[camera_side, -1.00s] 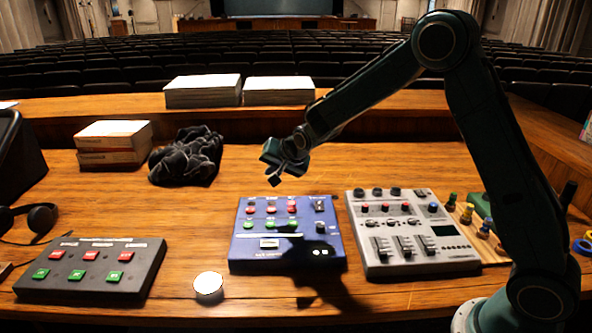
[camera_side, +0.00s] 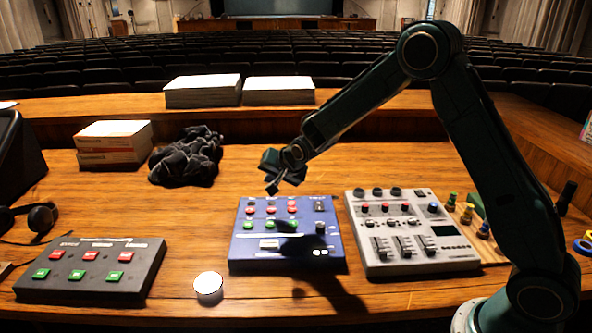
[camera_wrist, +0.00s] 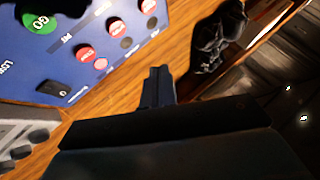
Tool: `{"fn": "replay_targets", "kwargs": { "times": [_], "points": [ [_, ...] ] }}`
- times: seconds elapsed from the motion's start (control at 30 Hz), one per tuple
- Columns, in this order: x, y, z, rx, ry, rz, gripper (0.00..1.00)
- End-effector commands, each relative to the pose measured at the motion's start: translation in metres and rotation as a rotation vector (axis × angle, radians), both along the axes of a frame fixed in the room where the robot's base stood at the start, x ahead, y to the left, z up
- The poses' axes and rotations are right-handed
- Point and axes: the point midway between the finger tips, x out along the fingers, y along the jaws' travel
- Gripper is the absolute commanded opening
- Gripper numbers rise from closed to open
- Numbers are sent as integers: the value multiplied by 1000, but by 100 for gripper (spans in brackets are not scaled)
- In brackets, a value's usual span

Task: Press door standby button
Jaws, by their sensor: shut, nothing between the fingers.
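The blue panel (camera_side: 240,262) stands mid-desk, with several red buttons (camera_side: 271,210) in its upper part and green buttons (camera_side: 248,226) below them. My gripper (camera_side: 272,190) is shut and empty, in the air above the panel's back edge. In the wrist view, its fingers (camera_wrist: 157,82) are together over bare wood beside the panel. That view also shows the red buttons (camera_wrist: 117,28) and a green GO button (camera_wrist: 40,20). The dark button box (camera_side: 140,270) at left also has red and green buttons. I cannot read which button is labelled door standby.
A grey mixer (camera_side: 380,262) stands close to the panel's right. A round white-topped object (camera_side: 208,284) is at front left. A dark crumpled cloth (camera_side: 186,158) and boxes (camera_side: 113,142) lie behind. The wood between the dark box and panel is mostly clear.

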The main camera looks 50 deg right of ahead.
Motion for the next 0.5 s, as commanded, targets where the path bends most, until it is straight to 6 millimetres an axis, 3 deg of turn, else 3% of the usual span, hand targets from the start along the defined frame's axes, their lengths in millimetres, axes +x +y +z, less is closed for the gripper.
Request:
{"fn": "replay_targets", "kwargs": {
  "times": [0.5],
  "points": [
    [-1,0,-53,-1,4,0,0]
  ]
}}
